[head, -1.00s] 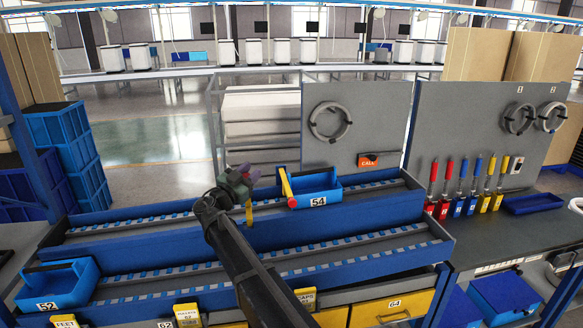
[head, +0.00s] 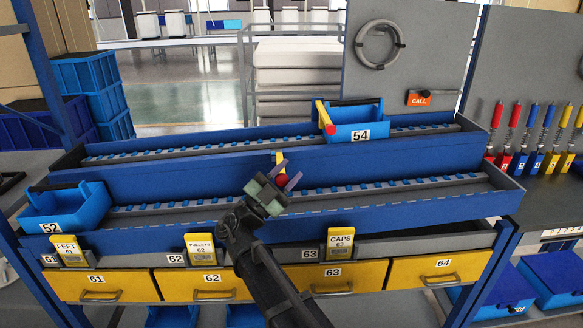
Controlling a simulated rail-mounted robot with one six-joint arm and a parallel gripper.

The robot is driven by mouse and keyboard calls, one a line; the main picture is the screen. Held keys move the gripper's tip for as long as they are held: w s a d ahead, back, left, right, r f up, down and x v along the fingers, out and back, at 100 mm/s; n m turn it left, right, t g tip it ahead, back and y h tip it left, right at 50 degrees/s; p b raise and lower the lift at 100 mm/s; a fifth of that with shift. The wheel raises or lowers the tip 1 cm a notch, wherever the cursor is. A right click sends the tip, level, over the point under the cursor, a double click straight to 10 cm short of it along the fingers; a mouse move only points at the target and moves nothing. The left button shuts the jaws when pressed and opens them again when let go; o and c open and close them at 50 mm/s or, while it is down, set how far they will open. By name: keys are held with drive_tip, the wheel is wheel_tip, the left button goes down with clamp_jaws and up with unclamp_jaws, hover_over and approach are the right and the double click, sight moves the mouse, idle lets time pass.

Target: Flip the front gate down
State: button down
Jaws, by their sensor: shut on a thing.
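The front gate (head: 280,159) shows as a short yellow bar with a red end at the lower, front blue rack channel. My gripper (head: 286,175) is at this red end, its fingers on either side of it, and is shut on it. The gripper body hides part of the contact. A similar yellow bar with a red tip, the rear gate (head: 325,116), stands tilted at the upper channel, beside the blue bin 54 (head: 368,133).
Blue bin 52 (head: 66,208) sits at the left end of the lower channel. Yellow drawers (head: 207,285) and label cards, such as CAPS (head: 341,243), are below. A grey panel (head: 413,50) stands behind at right. Much of both channels is empty.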

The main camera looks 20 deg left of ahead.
drive_tip(key=shift+s+d+f+b, duration=0.1)
drive_tip(key=shift+s+f+b, duration=0.1)
drive_tip(key=shift+f+b, duration=0.45)
drive_tip(key=shift+s+d+f+b, duration=0.15)
drive_tip(key=shift+f+b, duration=0.25)
drive_tip(key=shift+f, duration=0.4)
drive_tip(key=shift+s+f+b, duration=0.25)
drive_tip(key=shift+f+b, duration=0.25)
drive_tip(key=shift+f, duration=0.25)
drive_tip(key=c, duration=0.8)
unclamp_jaws()
drive_tip(key=shift+s+r, duration=0.15)
drive_tip(key=shift+c, duration=0.2)
drive_tip(key=s+a, duration=0.2)
drive_tip(key=s, duration=0.1)
drive_tip(key=s+a, duration=0.3)
drive_tip(key=s, duration=0.1)
drive_tip(key=s+a, duration=0.2)
drive_tip(key=s, duration=0.1)
drive_tip(key=shift+s+a+f+b, duration=0.25)
drive_tip(key=shift+a+f+b, duration=0.05)
drive_tip(key=shift+f+b, duration=0.1)
